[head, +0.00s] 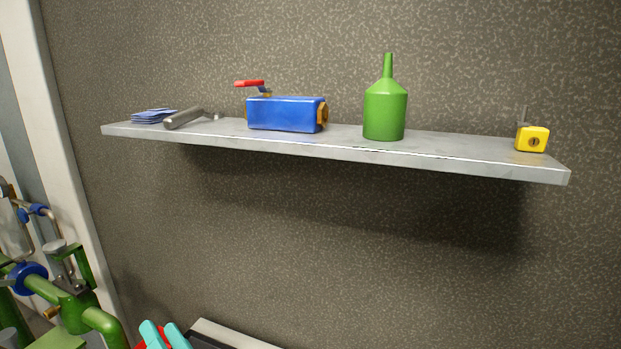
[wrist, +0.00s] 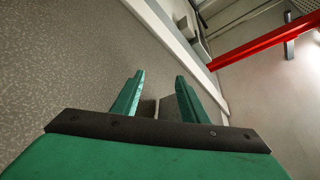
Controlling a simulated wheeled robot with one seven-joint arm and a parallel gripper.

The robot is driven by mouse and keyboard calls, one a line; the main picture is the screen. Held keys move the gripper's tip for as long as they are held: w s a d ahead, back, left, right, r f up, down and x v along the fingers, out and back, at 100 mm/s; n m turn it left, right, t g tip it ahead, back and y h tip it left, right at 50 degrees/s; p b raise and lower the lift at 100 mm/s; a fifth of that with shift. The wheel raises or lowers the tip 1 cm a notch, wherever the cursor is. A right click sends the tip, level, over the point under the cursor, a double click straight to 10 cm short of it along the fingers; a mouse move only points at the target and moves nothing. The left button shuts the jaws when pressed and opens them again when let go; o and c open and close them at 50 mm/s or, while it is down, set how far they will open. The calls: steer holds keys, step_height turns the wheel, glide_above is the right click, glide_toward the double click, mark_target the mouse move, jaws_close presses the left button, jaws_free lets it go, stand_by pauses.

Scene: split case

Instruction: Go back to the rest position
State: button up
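My gripper (wrist: 160,75) shows in the wrist view with its two green fingers apart. I see nothing held between the fingertips. In the head view, the teal tips of my gripper (head: 164,327) show at the bottom edge, left of the middle. They are well below the wall shelf (head: 470,160) and apart from everything on it. The rest of my arm is out of the head view.
On the shelf are blue cards (head: 152,117), a grey metal cylinder (head: 184,118), a blue valve block (head: 285,114) with a red lever, a green bottle (head: 385,110) and a yellow lock-like block (head: 532,139). Green pipes (head: 75,310) stand at lower left. Wall below the shelf is bare.

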steer(key=s+d+f+m+t+h, duration=0.2)
steer(key=s+d+f+m+h, duration=0.15)
steer(key=d+f+h, duration=0.55)
steer(key=s+d+f+m+t+h, duration=0.2)
steer(key=s+d+f+m+h, duration=0.25)
steer(key=f, duration=0.75)
steer(key=s+d+f+n+g+h, duration=0.1)
steer(key=s+d+f+n, duration=0.1)
steer(key=s, duration=0.5)
steer(key=s+d+f+n, duration=0.3)
steer(key=s+d, duration=0.4)
steer(key=s, duration=0.1)
steer(key=s+d+f+n+g+h, duration=0.1)
steer(key=s+d+f+n, duration=0.2)
steer(key=s, duration=0.4)
steer(key=shift+s+d+n+g+h, duration=0.3)
steer(key=shift+d+h, duration=0.05)
steer(key=shift+d, duration=0.3)
steer(key=shift+f, duration=0.1)
steer(key=shift+c, duration=1.1)
steer(key=shift+w+d, duration=0.1)
steer(key=shift+d, duration=0.05)
